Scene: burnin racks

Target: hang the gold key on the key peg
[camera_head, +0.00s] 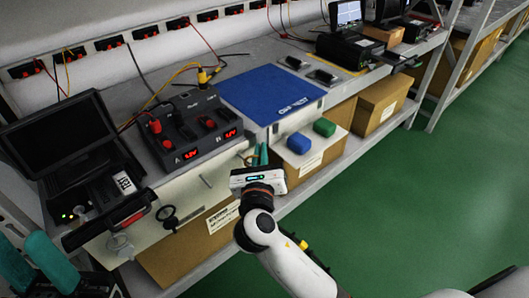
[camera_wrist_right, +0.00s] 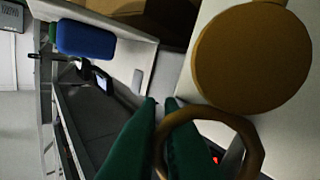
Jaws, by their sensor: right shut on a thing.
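My right gripper (camera_head: 263,153) is shut on the gold key, with its green fingers close to the bench's front edge. In the right wrist view the fingers (camera_wrist_right: 160,110) close around part of the key's gold ring (camera_wrist_right: 256,143). The rest of the key is hidden by the fingers. In the head view the key (camera_head: 248,160) is only a small brown-gold arc. A large round gold-brown disc (camera_wrist_right: 252,58) lies just beyond the key; I cannot tell whether it is the key peg. My left gripper (camera_head: 35,265) is at the lower left, its teal fingers apart and empty.
A black ring (camera_head: 168,216) and a paler ring (camera_head: 119,244) show at the bench front. The bench holds a dark power supply (camera_head: 195,130), a laptop-like unit (camera_head: 60,135) and a blue mat (camera_head: 268,92).

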